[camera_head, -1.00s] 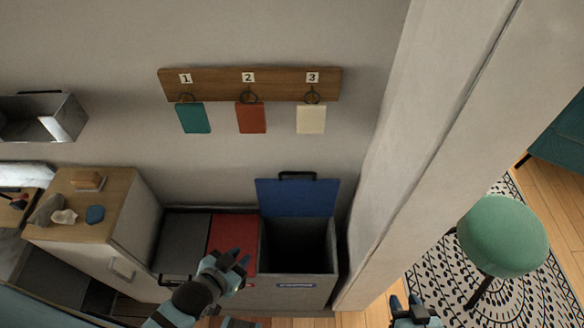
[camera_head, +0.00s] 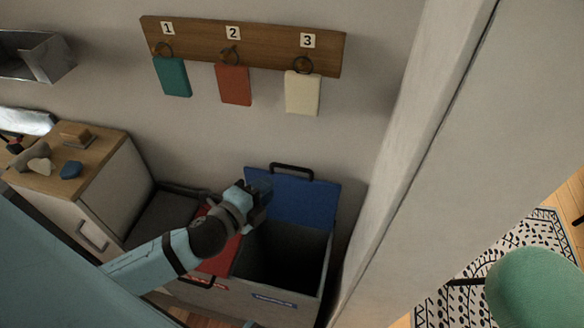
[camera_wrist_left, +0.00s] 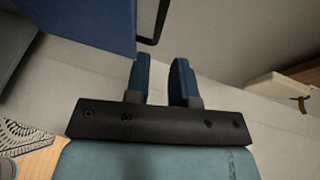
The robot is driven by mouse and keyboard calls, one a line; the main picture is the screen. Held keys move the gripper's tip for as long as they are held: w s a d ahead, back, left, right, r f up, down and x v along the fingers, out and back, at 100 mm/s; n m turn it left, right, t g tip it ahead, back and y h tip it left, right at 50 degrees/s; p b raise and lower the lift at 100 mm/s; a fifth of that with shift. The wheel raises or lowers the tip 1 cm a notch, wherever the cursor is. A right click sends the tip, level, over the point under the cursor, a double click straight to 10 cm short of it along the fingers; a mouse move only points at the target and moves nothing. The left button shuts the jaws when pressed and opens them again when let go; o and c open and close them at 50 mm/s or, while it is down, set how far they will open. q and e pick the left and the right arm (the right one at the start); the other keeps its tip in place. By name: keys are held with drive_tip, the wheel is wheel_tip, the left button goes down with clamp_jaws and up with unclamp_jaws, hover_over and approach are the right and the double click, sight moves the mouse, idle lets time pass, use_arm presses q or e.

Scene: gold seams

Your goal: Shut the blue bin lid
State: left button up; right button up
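The blue bin lid (camera_head: 308,204) stands raised at the back of its grey bin (camera_head: 270,300), against the wall. The bin's dark inside is exposed. A black handle (camera_head: 291,168) sits on the lid's upper edge. My left gripper (camera_head: 260,190) is in front of the lid's left part, below the handle. In the left wrist view, the gripper (camera_wrist_left: 158,72) has a gap between its two blue fingers, with nothing between them. There the lid (camera_wrist_left: 85,22) and its handle (camera_wrist_left: 160,22) lie just beyond the fingertips, apart from them. My right gripper is out of view.
A red lid (camera_head: 222,255), partly hidden by my left arm, and a dark grey lid (camera_head: 165,215) lie shut to the left. A cabinet (camera_head: 100,190) stands further left. A white post (camera_head: 400,180) rises close on the right. Numbered tags hang from a wall board (camera_head: 190,35).

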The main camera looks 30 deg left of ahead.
sight(292, 168)
use_arm(q)
drive_tip(key=x, duration=1)
drive_tip(key=shift+w+f, duration=0.15)
drive_tip(key=shift+w, duration=0.1)
clamp_jaws()
